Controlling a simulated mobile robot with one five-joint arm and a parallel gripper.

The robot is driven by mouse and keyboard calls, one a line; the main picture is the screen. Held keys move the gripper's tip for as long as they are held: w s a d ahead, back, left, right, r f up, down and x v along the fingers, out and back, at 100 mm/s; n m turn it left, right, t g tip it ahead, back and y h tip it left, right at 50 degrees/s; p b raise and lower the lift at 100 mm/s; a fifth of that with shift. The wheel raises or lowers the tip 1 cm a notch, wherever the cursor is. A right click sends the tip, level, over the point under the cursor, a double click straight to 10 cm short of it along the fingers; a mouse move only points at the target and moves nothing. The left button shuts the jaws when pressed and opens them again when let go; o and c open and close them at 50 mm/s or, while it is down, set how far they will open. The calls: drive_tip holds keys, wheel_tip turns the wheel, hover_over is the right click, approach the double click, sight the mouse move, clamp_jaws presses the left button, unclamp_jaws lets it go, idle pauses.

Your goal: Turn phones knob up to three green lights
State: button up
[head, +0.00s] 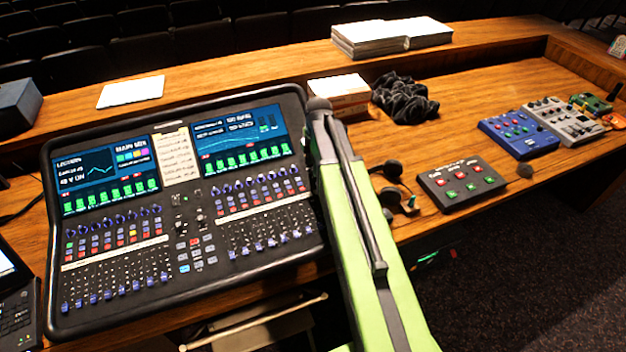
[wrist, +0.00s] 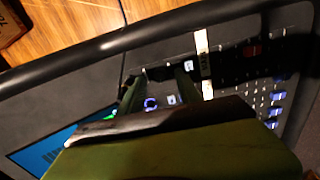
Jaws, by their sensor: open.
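The black mixing console (head: 190,205) lies on the wooden desk at the left in the head view, with lit screens and many knobs. My green arm reaches over its right edge, and the gripper end is hidden in that view. In the wrist view my gripper (wrist: 158,82) is open, its two fingers pointing at the console's panel. A small knob with a blue-lit ring (wrist: 151,104) shows between the fingers. I cannot read a phones label, and cannot tell whether this is the phones knob or how many green lights are lit. Contact is not visible.
A button box (head: 460,183) with red and green keys and black headphones (head: 388,172) lie right of the console. A blue box (head: 518,135) and a grey one (head: 563,120) stand farther right. A dark cloth (head: 405,97) and white-topped boxes (head: 340,92) lie behind.

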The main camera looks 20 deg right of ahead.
wheel_tip(320, 180, down, 2)
drive_tip(key=shift+w+f+b, duration=0.1)
drive_tip(key=shift+w+b, duration=0.05)
drive_tip(key=shift+b, duration=0.3)
clamp_jaws()
drive_tip(key=m, duration=0.5)
drive_tip(key=shift+m, duration=0.3)
drive_tip(key=m, duration=0.5)
drive_tip(key=shift+a+m, duration=0.1)
drive_tip(key=shift+m, duration=0.2)
idle(0.3)
